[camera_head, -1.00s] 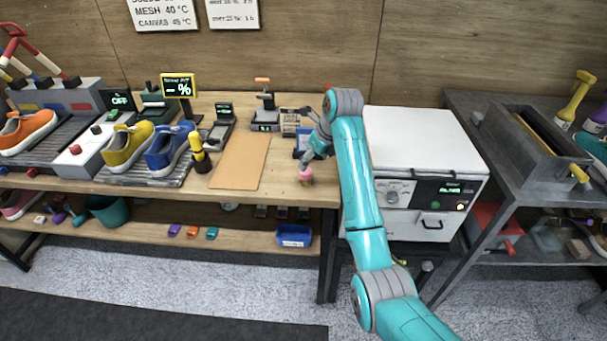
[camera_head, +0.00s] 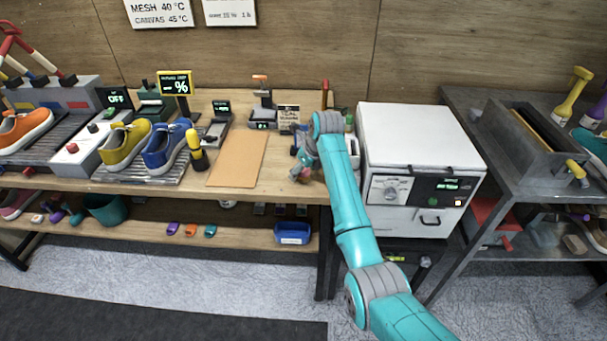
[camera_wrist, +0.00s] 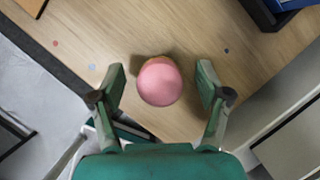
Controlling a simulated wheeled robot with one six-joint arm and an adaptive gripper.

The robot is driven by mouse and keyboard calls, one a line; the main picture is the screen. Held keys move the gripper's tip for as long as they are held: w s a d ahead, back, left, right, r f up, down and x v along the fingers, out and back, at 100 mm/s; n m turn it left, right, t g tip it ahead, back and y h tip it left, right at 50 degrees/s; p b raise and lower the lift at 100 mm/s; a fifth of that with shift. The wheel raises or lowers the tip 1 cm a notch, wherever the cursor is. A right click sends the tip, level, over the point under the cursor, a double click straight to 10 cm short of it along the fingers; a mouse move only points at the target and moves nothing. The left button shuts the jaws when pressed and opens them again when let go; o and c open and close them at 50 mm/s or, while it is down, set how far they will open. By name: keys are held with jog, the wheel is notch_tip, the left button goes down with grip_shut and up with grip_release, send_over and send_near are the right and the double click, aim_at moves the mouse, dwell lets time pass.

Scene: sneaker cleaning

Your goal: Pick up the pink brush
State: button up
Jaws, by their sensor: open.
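The pink brush (camera_wrist: 159,82) shows in the wrist view as a round pink knob with a brown part behind it, on the wooden table. My gripper (camera_wrist: 161,70) is open, with one green finger to each side of the knob and a gap on both sides. In the head view my gripper (camera_head: 302,168) is low over the right end of the workbench, and the brush is mostly hidden by it. I cannot tell the exact height of the fingers over the brush.
A brown mat (camera_head: 238,159) lies left of my gripper. A white oven-like box (camera_head: 418,138) stands close on the right. The table's front edge is near. A blue and yellow shoe pair stands farther left, with the blue shoe (camera_head: 166,146) nearer.

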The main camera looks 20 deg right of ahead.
jog(key=c, duration=1.3)
jog(key=shift+o, duration=0.2)
notch_tip(320, 180, up, 10)
jog(key=shift+r, duration=0.1)
jog(key=o, duration=0.5)
jog(key=c, duration=0.4)
jog(key=shift+o, duration=0.2)
jog(key=shift+s, duration=0.1)
